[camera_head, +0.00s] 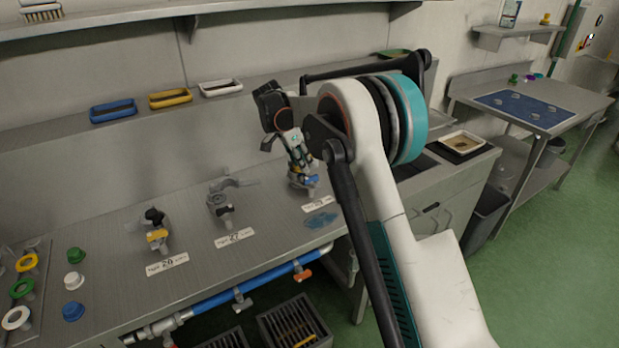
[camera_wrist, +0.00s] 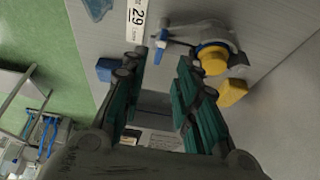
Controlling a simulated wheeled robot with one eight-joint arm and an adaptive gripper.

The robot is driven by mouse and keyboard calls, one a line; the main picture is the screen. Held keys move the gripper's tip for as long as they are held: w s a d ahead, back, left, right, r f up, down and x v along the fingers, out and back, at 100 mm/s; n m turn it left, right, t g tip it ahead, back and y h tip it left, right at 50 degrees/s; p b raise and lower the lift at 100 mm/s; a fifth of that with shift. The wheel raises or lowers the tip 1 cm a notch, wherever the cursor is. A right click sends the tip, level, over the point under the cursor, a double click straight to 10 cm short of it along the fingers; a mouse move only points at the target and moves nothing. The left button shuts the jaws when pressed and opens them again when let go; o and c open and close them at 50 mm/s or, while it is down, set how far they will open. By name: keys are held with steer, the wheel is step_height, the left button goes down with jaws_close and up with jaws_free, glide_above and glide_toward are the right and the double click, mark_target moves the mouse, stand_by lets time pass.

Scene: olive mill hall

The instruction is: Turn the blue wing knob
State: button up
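My gripper (camera_head: 300,165) is at the far-right station on the steel bench, pointing down close above its fitting. A blue block-like piece (camera_wrist: 105,69) shows left of the left finger, and a yellow one (camera_wrist: 232,92) right of the right finger. Blue also shows beneath the gripper in the head view (camera_head: 312,180). I cannot tell which blue part is the wing knob; the fingers partly hide the fitting.
A label reading 29 (camera_wrist: 137,18) lies beside the fitting. To the left stand a grey fitting (camera_head: 221,207) and one with black and yellow parts (camera_head: 156,230). A blue pipe (camera_head: 245,287) runs along the bench front. A flat blue piece (camera_head: 321,219) lies near the edge.

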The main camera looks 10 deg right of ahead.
mark_target(311, 177)
steer(key=b+x, duration=0.1)
steer(key=x, duration=0.6)
steer(key=shift+f+b, duration=0.15)
steer(key=shift+b, duration=0.25)
jaws_close()
